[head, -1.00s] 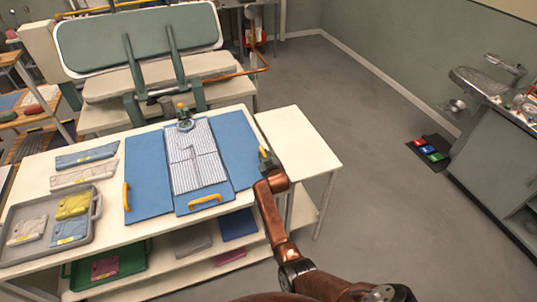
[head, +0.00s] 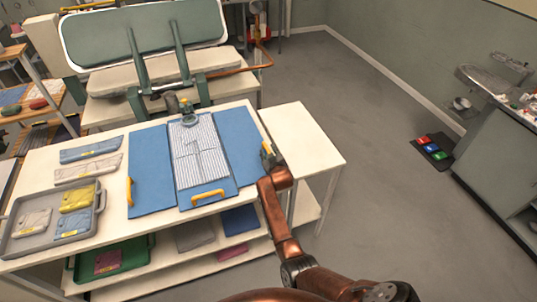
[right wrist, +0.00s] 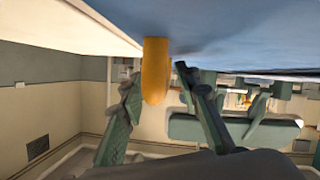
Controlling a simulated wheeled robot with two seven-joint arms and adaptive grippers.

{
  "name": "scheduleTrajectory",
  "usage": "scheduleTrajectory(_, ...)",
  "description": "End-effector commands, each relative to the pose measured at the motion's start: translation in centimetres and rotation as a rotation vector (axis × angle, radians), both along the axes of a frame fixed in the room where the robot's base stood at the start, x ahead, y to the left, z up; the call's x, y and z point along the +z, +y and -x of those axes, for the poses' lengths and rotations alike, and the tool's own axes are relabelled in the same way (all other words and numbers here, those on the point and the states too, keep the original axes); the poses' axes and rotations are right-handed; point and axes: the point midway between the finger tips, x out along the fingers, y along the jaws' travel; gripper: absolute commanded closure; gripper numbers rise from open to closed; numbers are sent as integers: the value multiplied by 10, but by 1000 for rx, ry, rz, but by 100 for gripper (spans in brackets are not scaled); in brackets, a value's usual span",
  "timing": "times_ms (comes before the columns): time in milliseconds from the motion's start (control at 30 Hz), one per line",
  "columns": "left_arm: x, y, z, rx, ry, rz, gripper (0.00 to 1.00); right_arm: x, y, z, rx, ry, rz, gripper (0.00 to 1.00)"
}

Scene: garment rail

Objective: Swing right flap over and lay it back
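The folding board lies open on the white table. Its right flap (head: 238,142) is a flat blue panel to the right of the striped shirt (head: 198,152) on the middle panel. Its yellow handle is at the right edge and shows in the right wrist view (right wrist: 155,72). My right gripper (head: 268,157) is at that edge. In the right wrist view its two green fingers (right wrist: 156,88) stand apart on either side of the handle, with a gap on both sides. The left flap (head: 151,170) lies flat with a yellow handle. My left gripper is not in view.
A grey tray (head: 17,247) with folded garments stands at the table's left. Folded cloths (head: 90,150) lie behind it. A grey-green ironing press (head: 145,35) stands behind the table. The white table top right of the board (head: 305,140) is clear.

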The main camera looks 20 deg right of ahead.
Motion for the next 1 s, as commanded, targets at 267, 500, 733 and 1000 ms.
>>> scheduleTrajectory(267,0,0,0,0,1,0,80,9,5,25,0,-1,-1,70)
scheduleTrajectory(500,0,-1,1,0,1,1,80,25,13,65,-1,0,-1,70)
scheduleTrajectory(733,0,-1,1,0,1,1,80,38,20,96,1,0,0,70)
scheduleTrajectory(1000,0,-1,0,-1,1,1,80,43,22,109,1,0,0,70)
